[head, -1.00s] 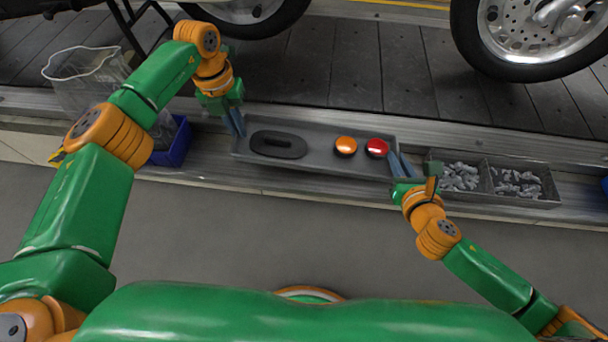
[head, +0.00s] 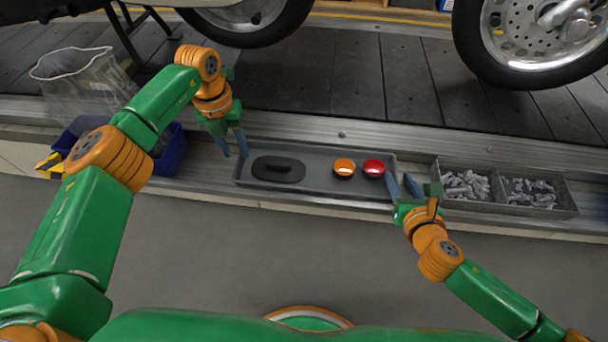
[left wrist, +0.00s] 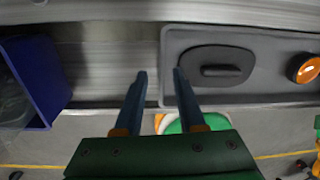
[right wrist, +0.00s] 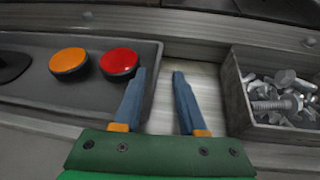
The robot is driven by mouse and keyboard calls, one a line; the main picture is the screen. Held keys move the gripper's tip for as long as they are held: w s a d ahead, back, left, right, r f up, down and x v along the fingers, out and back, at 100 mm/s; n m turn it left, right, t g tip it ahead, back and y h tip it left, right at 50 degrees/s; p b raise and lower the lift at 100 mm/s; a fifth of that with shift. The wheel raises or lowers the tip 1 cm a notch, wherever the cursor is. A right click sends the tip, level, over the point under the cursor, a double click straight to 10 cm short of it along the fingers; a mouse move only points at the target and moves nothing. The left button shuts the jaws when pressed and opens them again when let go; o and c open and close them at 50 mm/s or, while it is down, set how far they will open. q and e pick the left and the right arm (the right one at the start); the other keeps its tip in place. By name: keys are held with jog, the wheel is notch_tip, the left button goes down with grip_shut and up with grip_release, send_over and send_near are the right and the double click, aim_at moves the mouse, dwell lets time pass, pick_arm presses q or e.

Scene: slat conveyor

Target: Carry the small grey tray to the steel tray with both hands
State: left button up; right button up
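A grey tray (head: 318,184) lies on the metal ledge, holding a black oval lid-like piece (head: 278,168), an orange button (head: 344,168) and a red button (head: 374,168). My left gripper (head: 232,147) is open at the tray's left end. In the left wrist view, its fingers (left wrist: 159,74) are apart, one overlapping the tray's end rim. My right gripper (head: 402,187) is open at the tray's right end, and its fingers (right wrist: 159,73) are apart with one in front of the tray corner. Contact with the rim cannot be told. No separate steel tray is clearly identifiable.
A two-compartment grey bin (head: 505,206) with metal bolts stands to the right, past a short bare stretch of ledge (right wrist: 196,90). A blue bin (head: 172,152) and a clear bag-like container (head: 80,85) are at left. Wheels (head: 530,35) stand on the slats behind.

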notch_tip(320, 180, up, 34)
jog(key=p, duration=3.4)
jog(key=f+v, duration=0.1)
jog(key=v, duration=1)
jog(key=shift+s+f+b, duration=0.25)
jog(key=shift+s+b, duration=0.1)
jog(key=shift+s, duration=0.15)
jog(key=shift+a, duration=0.1)
